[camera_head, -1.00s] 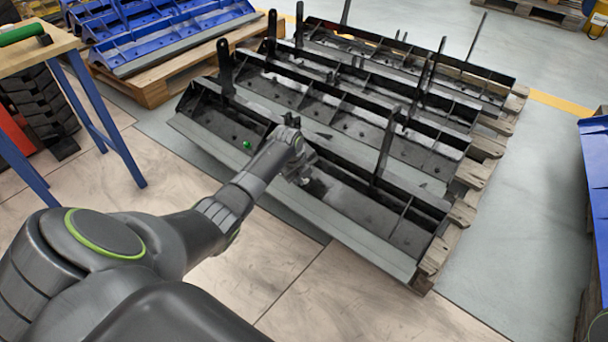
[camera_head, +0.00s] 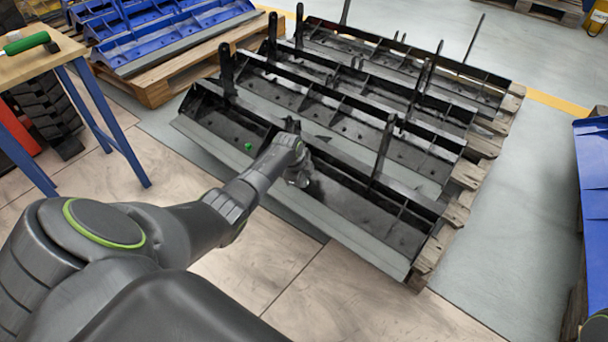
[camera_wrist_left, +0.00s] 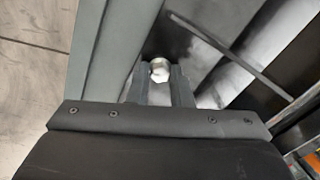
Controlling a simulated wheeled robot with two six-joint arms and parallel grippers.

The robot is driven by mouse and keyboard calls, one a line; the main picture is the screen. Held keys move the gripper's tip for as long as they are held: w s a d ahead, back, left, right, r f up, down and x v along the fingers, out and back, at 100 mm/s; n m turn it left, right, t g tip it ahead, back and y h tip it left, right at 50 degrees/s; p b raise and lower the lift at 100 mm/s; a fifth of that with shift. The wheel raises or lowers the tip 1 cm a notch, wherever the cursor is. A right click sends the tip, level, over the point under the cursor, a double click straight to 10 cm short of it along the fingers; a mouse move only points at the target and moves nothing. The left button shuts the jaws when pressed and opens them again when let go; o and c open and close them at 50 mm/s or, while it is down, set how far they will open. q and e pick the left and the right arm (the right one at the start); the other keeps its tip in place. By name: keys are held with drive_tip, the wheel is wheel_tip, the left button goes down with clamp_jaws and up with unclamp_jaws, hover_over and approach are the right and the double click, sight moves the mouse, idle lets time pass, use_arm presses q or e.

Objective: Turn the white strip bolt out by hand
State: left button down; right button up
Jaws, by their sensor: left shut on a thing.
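The white strip bolt (camera_wrist_left: 160,70) shows its pale, rounded head in the left wrist view, at the tips of my left gripper (camera_wrist_left: 157,82). The two grey fingers are shut on it. In the head view my left gripper (camera_head: 300,179) is low inside the nearest black carrier (camera_head: 400,235), near its middle. The bolt cannot be made out there, and its shank is hidden in both views. I cannot tell how far it stands out of the carrier.
A green bolt (camera_head: 249,146) sits in the same carrier, left of my gripper. Dark upright posts (camera_head: 384,150) rise from the carriers on the wooden pallet (camera_head: 455,215). A workbench (camera_head: 30,62) with a green-handled tool stands at left. Blue carriers (camera_head: 165,30) lie behind.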

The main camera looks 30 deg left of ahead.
use_arm(q)
drive_tip(key=shift+r+n+p, duration=0.1)
drive_tip(key=shift+n+p, duration=0.35)
drive_tip(key=shift+n, duration=1.25)
drive_tip(key=shift+n+p, duration=0.35)
drive_tip(key=shift+n, duration=0.05)
drive_tip(key=shift+n+p, duration=0.45)
drive_tip(key=shift+n, duration=0.75)
drive_tip(key=n+p, duration=0.1)
drive_tip(key=n, duration=0.3)
drive_tip(key=shift+n, duration=0.3)
drive_tip(key=shift+n+p, duration=0.3)
drive_tip(key=shift+n, duration=0.7)
